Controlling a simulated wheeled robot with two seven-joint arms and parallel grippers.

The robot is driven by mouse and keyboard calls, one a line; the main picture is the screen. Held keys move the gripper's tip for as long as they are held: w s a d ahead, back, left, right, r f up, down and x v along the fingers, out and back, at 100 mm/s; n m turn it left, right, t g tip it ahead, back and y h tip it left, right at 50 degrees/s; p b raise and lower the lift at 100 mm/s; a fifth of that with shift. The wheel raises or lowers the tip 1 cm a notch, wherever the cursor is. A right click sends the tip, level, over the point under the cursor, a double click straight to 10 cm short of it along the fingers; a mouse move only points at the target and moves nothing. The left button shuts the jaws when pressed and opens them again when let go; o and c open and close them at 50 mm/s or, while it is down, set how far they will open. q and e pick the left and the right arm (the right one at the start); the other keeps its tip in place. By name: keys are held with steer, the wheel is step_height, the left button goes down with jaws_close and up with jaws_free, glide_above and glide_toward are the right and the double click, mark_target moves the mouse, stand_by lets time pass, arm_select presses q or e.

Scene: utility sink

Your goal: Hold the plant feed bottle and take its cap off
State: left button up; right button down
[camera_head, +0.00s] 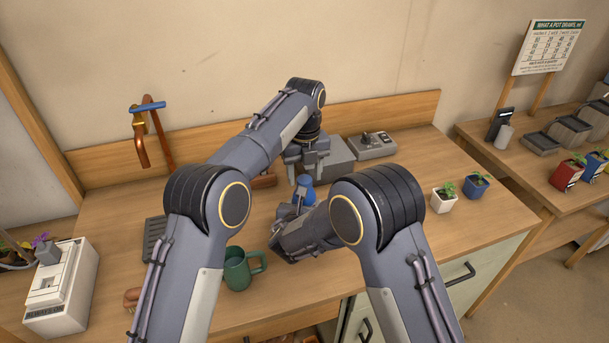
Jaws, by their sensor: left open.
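A small blue bottle (305,187), which I take to be the plant feed bottle, stands on the wooden bench near the middle of the view. My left gripper (306,168) points down just above the bottle's top, with its jaws open. The cap cannot be made out; the gripper covers the top of the bottle. My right gripper (296,200) reaches in from the front, low at the near left side of the bottle. Its wrist and the arm hide the bottle's lower part and the fingers, so I cannot tell whether they grip it.
A green mug (240,270) stands between my forearms. A grey box (338,158) and a grey device (372,146) sit behind the bottle. Potted seedlings (443,198) stand right.

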arm_select(q)
steer(key=shift+f, duration=0.55)
